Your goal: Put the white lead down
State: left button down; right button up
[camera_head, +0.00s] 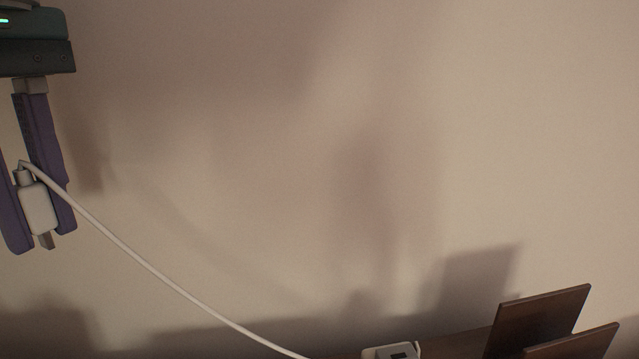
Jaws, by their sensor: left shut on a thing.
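The white lead (150,267) has a white plug with a metal tip (38,208) at its end. My left gripper (40,215), with purple fingers, is at the left edge and is shut on this plug. The plug's metal tip points down, in the air in front of the wall. The cord leaves the top of the plug and runs down to the right, out of the bottom edge. My right gripper is not in view.
A white block with a dark square (391,351) is at the bottom edge, on a brown surface that barely shows. Dark brown upright panels (541,320) stand at the bottom right. A plain beige wall (330,130) fills the rest.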

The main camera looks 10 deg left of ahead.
pick_arm(q)
jog(key=d+r+m, duration=0.1)
jog(key=d+m, duration=0.4)
jog(key=m, duration=0.9)
jog(key=s+r+p, duration=0.3)
jog(key=r+p, duration=1.1)
jog(key=p, duration=0.1)
jog(key=s+r+p, duration=0.3)
jog(key=r+p, duration=1.1)
jog(key=p, duration=0.1)
jog(key=shift+s, duration=0.35)
jog(key=shift+a, duration=0.1)
